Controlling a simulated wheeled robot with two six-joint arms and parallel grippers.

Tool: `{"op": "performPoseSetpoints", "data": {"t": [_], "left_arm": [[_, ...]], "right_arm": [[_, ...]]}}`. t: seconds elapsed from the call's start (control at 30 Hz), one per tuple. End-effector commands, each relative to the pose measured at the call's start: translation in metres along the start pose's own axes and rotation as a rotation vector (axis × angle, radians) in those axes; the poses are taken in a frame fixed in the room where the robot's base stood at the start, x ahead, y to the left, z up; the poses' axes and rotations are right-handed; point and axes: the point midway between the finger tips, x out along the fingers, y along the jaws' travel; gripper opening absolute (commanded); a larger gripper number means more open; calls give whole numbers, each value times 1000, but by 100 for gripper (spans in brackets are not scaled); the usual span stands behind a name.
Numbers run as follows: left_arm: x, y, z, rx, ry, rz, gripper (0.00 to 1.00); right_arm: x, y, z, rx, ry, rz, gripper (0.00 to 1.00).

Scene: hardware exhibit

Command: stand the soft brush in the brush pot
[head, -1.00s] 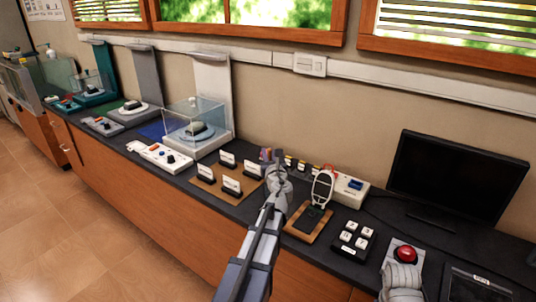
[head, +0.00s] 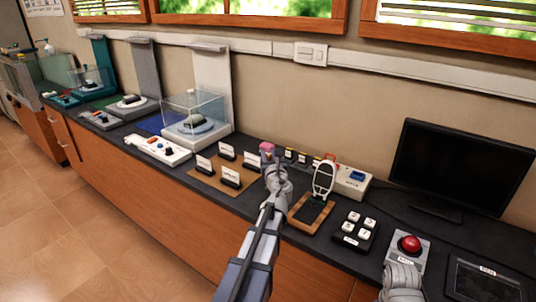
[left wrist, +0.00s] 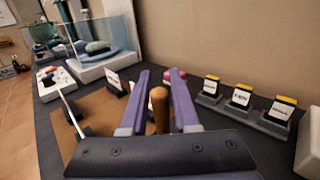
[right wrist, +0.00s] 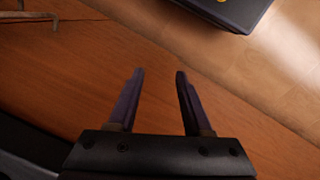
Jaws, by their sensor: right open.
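My left gripper (head: 277,172) is over the counter, just right of the brown board with label cards. In the left wrist view its purple fingers (left wrist: 159,95) are closed around a rounded brown wooden handle, which I take to be the soft brush (left wrist: 159,110). The handle stands between them; its lower part is hidden by the gripper body. A small purple and pink item (head: 266,152) is just behind the gripper; I cannot tell whether it is the brush pot. My right gripper (right wrist: 158,80) is open and empty, in front of an orange-brown wood surface.
The brown board (head: 205,182) holds several label cards. To the right are an oval-framed stand (head: 323,178), a black block with white keys (head: 354,230), a red button (head: 409,244) and a monitor (head: 455,170). A glass case (head: 195,110) stands left. A row of yellow-topped holders (left wrist: 240,98) lines the wall.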

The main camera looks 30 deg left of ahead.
Motion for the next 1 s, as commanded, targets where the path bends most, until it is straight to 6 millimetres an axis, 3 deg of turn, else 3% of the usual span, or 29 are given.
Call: {"op": "performPoseSetpoints", "data": {"t": [0.2,0.57,1.0], "left_arm": [[0,0,0,0,0,0,53],[-5,0,0,0,0,0,53],[-68,1,0,0,0,-2,53]], "right_arm": [[0,0,0,0,0,0,50],[0,0,0,0,0,0,50],[0,0,0,0,0,0,50]]}}
